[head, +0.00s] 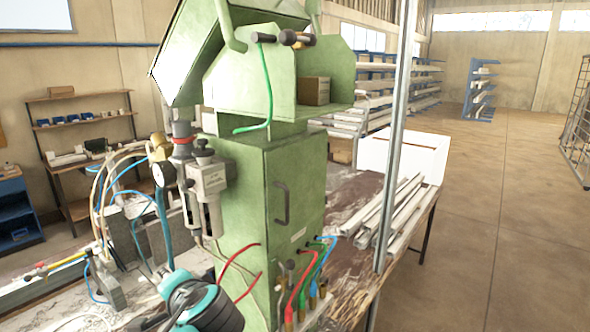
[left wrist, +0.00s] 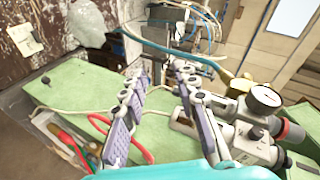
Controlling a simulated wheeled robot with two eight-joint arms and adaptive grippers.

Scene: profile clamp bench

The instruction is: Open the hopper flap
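The green machine's hopper (head: 240,85) is at the top centre of the head view. A slanted green panel (head: 190,45) with a tubular handle (head: 229,25) is at its upper left and looks like the flap. The hopper is not clearly visible there. My right gripper is not in view.
A pressure gauge and regulator (head: 205,180) stick out from the machine's left side, with hoses (head: 110,185) beside them. The gauge (left wrist: 265,97) is right of my fingers in the wrist view.

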